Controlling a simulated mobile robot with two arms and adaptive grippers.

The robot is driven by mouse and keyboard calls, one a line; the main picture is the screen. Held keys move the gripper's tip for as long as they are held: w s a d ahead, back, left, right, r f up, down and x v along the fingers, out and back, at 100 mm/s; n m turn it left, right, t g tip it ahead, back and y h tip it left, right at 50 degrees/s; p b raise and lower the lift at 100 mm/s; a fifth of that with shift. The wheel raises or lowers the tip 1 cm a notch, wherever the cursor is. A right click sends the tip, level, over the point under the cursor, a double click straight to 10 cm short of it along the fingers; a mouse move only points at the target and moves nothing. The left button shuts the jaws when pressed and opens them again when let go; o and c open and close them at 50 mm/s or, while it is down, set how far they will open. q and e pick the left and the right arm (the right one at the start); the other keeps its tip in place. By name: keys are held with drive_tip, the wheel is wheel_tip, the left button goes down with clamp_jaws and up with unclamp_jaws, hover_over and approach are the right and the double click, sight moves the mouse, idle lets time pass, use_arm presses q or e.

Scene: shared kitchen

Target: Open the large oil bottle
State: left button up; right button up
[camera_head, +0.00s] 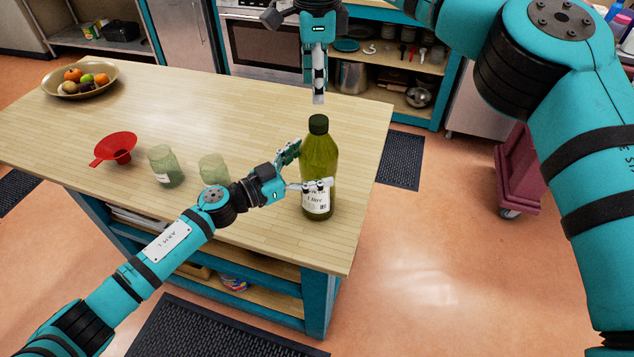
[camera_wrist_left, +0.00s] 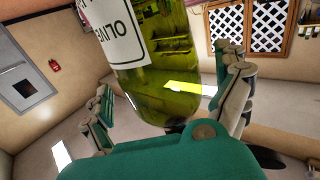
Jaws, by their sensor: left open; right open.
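The large oil bottle (camera_head: 320,160) is green glass with a dark cap (camera_head: 318,124) on top and a white label. It stands upright on the wooden island, near its right end. My left gripper (camera_head: 302,168) is open, with its fingers on either side of the bottle's body. In the left wrist view the bottle (camera_wrist_left: 165,85) fills the space between the spread fingers of my left gripper (camera_wrist_left: 165,100). I cannot tell whether the fingers touch the glass. My right gripper (camera_head: 318,88) points down above and behind the cap, apart from it. Its fingertips look close together from this angle.
Two green glass jars (camera_head: 165,166) (camera_head: 213,170) stand left of the bottle, the nearer one partly behind my left arm. A red funnel (camera_head: 117,148) and a fruit bowl (camera_head: 80,80) sit farther left. The island's right edge (camera_head: 366,215) is close to the bottle. The far middle of the worktop is clear.

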use_arm(q)
drive_tip(key=shift+w+d, duration=0.25)
drive_tip(key=shift+d, duration=0.15)
drive_tip(key=shift+x, duration=0.75)
use_arm(e)
drive_tip(key=shift+w+d+f, duration=0.15)
drive_tip(key=shift+w+d, duration=0.05)
drive_tip(key=shift+d, duration=0.15)
use_arm(q)
drive_tip(key=shift+f, duration=0.15)
drive_tip(key=shift+a, duration=0.1)
use_arm(e)
drive_tip(key=shift+a, duration=0.1)
